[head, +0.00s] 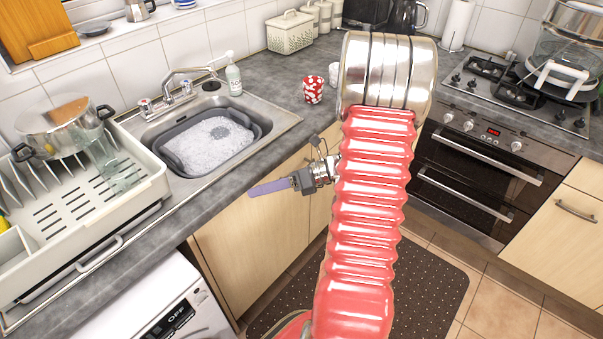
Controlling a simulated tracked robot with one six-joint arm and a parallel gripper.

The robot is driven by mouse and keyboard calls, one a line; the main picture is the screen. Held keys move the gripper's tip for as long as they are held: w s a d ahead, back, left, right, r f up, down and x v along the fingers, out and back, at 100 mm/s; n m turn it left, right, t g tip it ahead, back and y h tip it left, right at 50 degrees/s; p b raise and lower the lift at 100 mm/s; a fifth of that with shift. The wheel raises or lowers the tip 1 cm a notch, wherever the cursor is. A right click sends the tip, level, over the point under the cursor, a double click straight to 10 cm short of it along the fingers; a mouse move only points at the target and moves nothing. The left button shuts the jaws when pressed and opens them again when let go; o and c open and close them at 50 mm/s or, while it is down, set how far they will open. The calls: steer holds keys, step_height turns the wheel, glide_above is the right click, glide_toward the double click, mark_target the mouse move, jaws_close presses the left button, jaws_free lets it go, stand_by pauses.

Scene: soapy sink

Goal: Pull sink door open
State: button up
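The sink door (248,239) is a pale wooden cabinet panel under the counter and sink, left of centre in the head view. It looks closed, with its face flush under the counter edge. No handle shows on its visible part. My gripper (268,187) appears in front of the door's upper part, just below the counter edge, pointing left. Its purple finger end is seen edge-on, so its opening does not show. I cannot tell whether it touches the door. My red ribbed arm hides part of the cabinets to the right.
The sink (215,137) holds a grey basin of suds. A dish rack (130,190) stands left, above a white washing machine (165,300). A red spotted cup (313,90) stands on the counter. A dark dotted mat (437,290) lies on the floor; the oven (470,180) is right.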

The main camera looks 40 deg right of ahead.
steer(key=s+d+f+m+t+h, duration=0.3)
steer(key=d+f+m, duration=0.3)
steer(key=d+m, duration=0.3)
steer(key=s+d+f+m+t+h, duration=0.4)
steer(key=d+f+m, duration=0.3)
steer(key=d, duration=0.5)
steer(key=shift+s+d+m+t+h, duration=0.3)
steer(key=shift+d+m+t+h, duration=0.1)
steer(key=shift+m+t+h, duration=0.6)
steer(key=w, duration=0.4)
steer(key=w+a, duration=0.1)
steer(key=w, duration=0.9)
steer(key=shift+a, duration=0.15)
steer(key=shift+s, duration=0.1)
steer(key=shift+f, duration=0.1)
jaws_close()
